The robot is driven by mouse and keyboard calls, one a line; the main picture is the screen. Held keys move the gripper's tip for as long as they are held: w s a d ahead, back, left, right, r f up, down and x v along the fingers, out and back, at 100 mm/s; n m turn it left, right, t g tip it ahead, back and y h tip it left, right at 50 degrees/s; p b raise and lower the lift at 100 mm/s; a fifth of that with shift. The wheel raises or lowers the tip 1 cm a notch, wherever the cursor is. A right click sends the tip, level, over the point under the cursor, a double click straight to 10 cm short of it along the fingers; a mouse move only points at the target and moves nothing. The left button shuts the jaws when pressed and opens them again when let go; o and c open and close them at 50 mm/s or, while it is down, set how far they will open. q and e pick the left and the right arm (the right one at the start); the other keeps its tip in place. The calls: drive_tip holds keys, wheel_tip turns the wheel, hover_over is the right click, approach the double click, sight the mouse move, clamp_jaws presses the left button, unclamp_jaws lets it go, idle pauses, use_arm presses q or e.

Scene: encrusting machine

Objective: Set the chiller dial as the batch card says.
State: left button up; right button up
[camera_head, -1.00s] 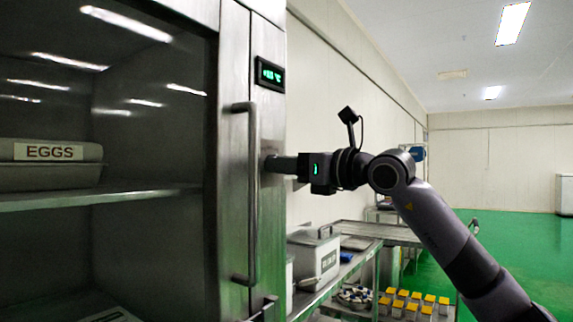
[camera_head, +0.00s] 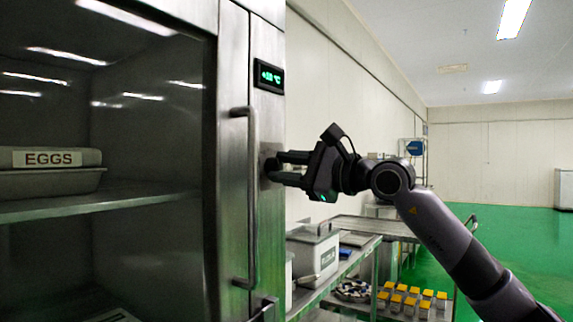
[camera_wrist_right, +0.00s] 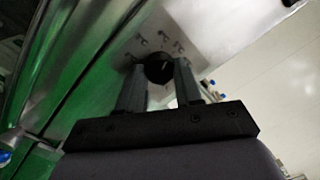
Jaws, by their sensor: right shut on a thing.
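The chiller (camera_head: 232,60) is a tall steel cabinet with a glass door at the left of the head view. Its green display (camera_head: 269,76) seems to read about +10 °C, but the digits are blurred. Below it, the black dial (camera_head: 271,165) sits on the front panel. My right gripper (camera_head: 276,172) is shut on the dial, one finger on each side. The right wrist view shows the round dial (camera_wrist_right: 158,69) between the fingers, with a light pointer line and printed marks around it, too small to read. The batch card is not seen. My left gripper is not in view.
A vertical door handle (camera_head: 252,195) stands just left of the dial. A labelled steel box (camera_head: 314,255) is on a bench beyond the chiller, with several yellow-topped pieces (camera_head: 410,299) lower down. The green floor (camera_head: 520,235) at right is clear.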

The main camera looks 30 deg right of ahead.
drive_tip(key=n+p, duration=0.1)
drive_tip(key=n, duration=0.5)
drive_tip(key=shift+d+g, duration=0.1)
drive_tip(key=shift+g, duration=0.2)
drive_tip(key=n+p, duration=0.1)
drive_tip(key=n, duration=0.4)
drive_tip(key=shift+n+y, duration=0.3)
drive_tip(key=shift+n, duration=0.1)
drive_tip(key=o, duration=1)
drive_tip(key=shift+o, duration=0.2)
